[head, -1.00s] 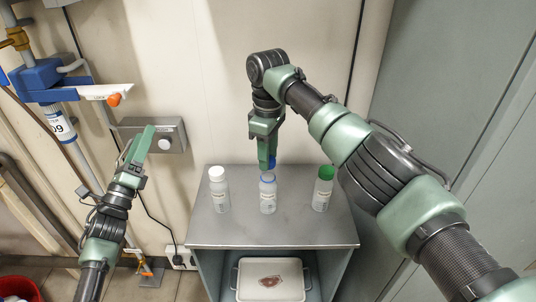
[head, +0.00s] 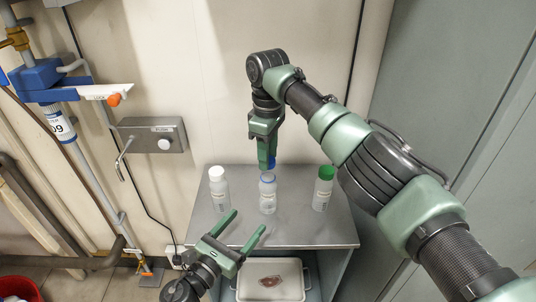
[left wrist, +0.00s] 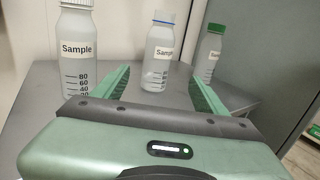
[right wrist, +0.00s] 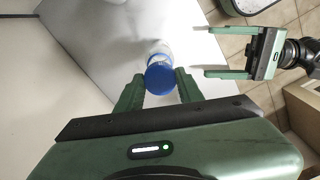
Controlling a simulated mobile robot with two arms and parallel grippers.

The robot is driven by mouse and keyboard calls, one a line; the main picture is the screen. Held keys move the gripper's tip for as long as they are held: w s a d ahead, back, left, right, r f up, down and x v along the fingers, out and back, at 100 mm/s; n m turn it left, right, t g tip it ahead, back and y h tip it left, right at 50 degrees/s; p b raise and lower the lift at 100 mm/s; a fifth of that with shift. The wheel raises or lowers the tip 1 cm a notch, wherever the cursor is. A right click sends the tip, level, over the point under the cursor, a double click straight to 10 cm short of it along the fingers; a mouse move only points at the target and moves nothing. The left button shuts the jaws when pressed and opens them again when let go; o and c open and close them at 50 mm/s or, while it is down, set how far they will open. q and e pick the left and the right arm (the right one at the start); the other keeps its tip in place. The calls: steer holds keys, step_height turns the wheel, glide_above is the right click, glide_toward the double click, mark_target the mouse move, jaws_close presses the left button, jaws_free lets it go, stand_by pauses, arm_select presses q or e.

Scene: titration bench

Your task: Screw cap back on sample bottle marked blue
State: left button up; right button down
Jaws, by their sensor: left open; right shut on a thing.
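The sample bottle with the blue neck ring (head: 268,197) stands upright and open in the middle of the grey cabinet top. It also shows in the left wrist view (left wrist: 157,58), beyond my left fingers. My right gripper (head: 266,164) points down above the bottle, shut on the blue cap (right wrist: 160,77). The cap is close over the bottle's mouth; I cannot tell whether they touch. My left gripper (head: 249,220) is open and empty, low at the front of the top. Its fingers point toward the blue-ringed bottle, short of it.
A white-capped bottle (head: 219,190) stands left of the blue-ringed one, and a green-capped bottle (head: 323,190) stands right. A white tray (head: 240,275) sits on the shelf below. A control box (head: 153,135) is on the wall at left. The top's right front is clear.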

mark_target(263, 201)
arm_select(q)
steer(key=shift+a+f, duration=0.15)
steer(key=shift+f, duration=0.15)
steer(key=shift+w, duration=0.3)
steer(key=x, duration=1.2)
steer(key=shift+f, duration=0.1)
jaws_close()
stand_by(0.5)
